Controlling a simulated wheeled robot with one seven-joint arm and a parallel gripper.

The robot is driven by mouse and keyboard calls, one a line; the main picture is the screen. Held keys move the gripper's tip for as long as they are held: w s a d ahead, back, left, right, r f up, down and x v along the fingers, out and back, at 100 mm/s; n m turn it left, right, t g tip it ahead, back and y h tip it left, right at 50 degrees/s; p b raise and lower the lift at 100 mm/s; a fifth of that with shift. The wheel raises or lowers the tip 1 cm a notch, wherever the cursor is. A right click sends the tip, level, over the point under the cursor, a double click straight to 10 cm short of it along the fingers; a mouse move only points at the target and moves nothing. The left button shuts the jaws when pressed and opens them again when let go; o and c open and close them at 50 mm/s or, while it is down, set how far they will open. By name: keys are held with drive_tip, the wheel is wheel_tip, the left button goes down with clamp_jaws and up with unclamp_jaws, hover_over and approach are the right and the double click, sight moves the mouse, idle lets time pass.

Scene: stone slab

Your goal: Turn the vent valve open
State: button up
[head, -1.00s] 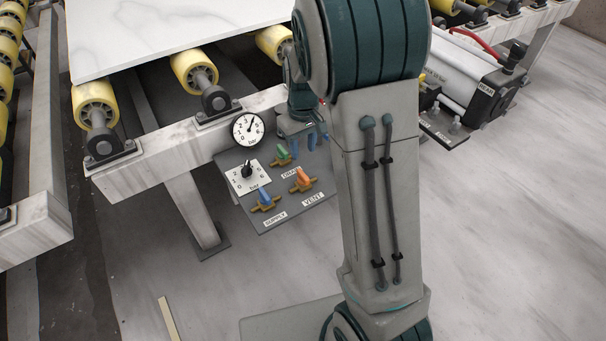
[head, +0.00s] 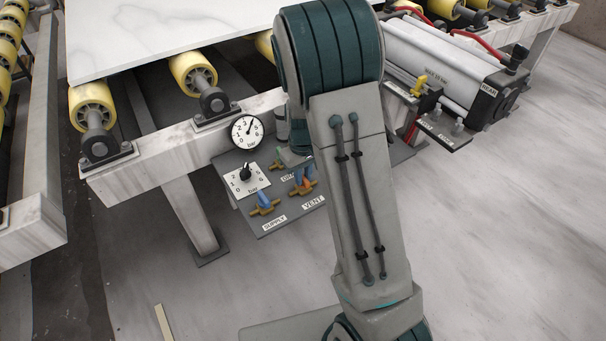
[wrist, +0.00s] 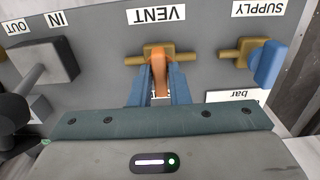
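The vent valve has an orange handle (wrist: 158,76) on a brass body (wrist: 172,54), beside the VENT label (wrist: 156,14) in the wrist view. The handle stands across the line of the brass body's pipe ends. My gripper (wrist: 159,80) has its two blue fingers on either side of the orange handle, with narrow gaps that are hard to judge. In the head view the vent label (head: 313,201) shows at the panel's lower right, and my gripper (head: 300,178) is over the orange handle, partly hiding it.
The supply valve's blue handle (wrist: 268,64) is to the right in the wrist view; a grey IN/OUT block (wrist: 42,62) is to the left. A round gauge (head: 246,132) and dial (head: 246,178) sit beside the valves on the grey panel (head: 270,227). My arm hides the panel's right side.

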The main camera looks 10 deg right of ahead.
clamp_jaws()
drive_tip(key=shift+m+p, duration=0.3)
drive_tip(key=shift+m, duration=0.1)
drive_tip(key=m+p, duration=0.1)
drive_tip(key=m, duration=0.1)
drive_tip(key=shift+r+m+p, duration=0.15)
drive_tip(key=shift+m+p, duration=0.15)
drive_tip(key=shift+m, duration=0.1)
drive_tip(key=m+p, duration=0.2)
drive_tip(key=m, duration=0.3)
drive_tip(key=shift+p, duration=0.4)
drive_tip(key=m+p, duration=0.2)
drive_tip(key=m, duration=0.3)
drive_tip(key=shift+m+p, duration=1.4)
drive_tip(key=shift+m, duration=0.7)
